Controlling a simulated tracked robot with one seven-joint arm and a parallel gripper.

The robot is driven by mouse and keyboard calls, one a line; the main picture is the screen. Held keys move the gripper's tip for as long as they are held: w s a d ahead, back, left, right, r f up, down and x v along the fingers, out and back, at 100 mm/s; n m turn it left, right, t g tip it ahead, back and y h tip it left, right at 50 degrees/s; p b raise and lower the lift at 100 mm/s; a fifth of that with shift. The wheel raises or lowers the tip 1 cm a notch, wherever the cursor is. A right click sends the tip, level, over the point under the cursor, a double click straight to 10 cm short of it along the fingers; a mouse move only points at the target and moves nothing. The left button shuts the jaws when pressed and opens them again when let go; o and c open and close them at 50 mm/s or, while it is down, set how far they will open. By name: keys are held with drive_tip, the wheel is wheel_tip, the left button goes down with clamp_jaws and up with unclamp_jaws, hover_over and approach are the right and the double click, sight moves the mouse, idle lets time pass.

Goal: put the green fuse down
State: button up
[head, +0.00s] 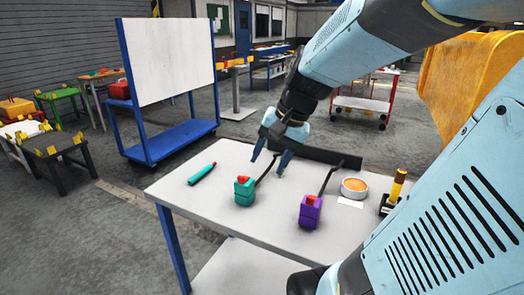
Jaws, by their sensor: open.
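Two green things are on the white table (270,226); I cannot tell for sure which is the green fuse. One is a green block (244,192) with a red top and a dark strip rising to its right. The other is a slim green cylinder (202,173) with a small red tip, lying at the left of the table. My gripper (271,162) is open and points down over the table, behind and to the right of the green block. I see nothing between its fingers.
A purple block (310,212) with a red top stands to the right. Further right are a round orange-topped container (354,187), a white card (350,202) and a yellow-handled item (393,192). A dark bar (325,157) runs along the back edge. The table's front left is clear.

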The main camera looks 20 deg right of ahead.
drive_tip(key=s+a+r+n+t+h, duration=0.2)
drive_tip(key=s+r+n+h, duration=0.1)
drive_tip(key=n, duration=0.4)
drive_tip(key=shift+s+r+t, duration=0.3)
drive_tip(key=shift+s+r, duration=0.4)
drive_tip(key=shift+s, duration=0.5)
drive_tip(key=shift+a, duration=0.1)
drive_tip(key=shift+c, duration=0.5)
